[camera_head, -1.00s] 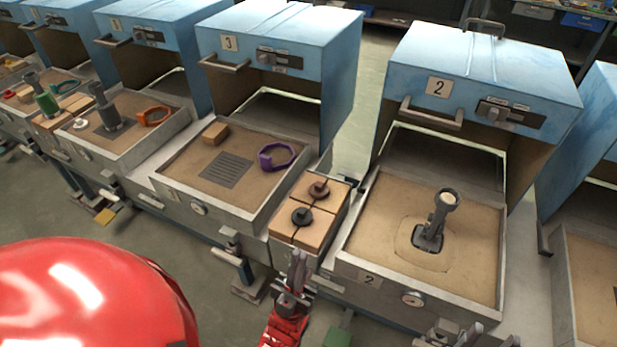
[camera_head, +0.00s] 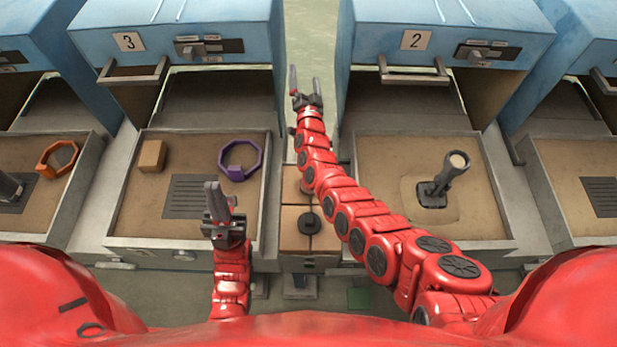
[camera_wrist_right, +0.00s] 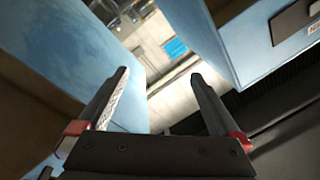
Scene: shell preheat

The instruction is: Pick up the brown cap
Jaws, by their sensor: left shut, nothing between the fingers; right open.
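The brown cap is not clearly visible now. In the earlier head view it lies on the rear part of a wooden block, and my right arm now covers most of that spot. A dark cap (camera_head: 309,223) shows on the front part of the wooden block (camera_head: 295,241). My right gripper (camera_head: 304,75) is open and empty, well beyond the block, in the gap between the two blue ovens. It also shows open in the right wrist view (camera_wrist_right: 160,76). My left gripper (camera_head: 221,192) is shut and empty over the front right of tray 3, left of the block.
Oven 3 (camera_head: 180,22) and oven 2 (camera_head: 445,22) flank the gap. Tray 3 (camera_head: 138,205) holds a purple ring (camera_head: 238,172) and a small wooden cube (camera_head: 152,156). Tray 2 (camera_head: 485,190) holds a grey tool (camera_head: 440,185). An orange ring (camera_head: 56,160) lies far left.

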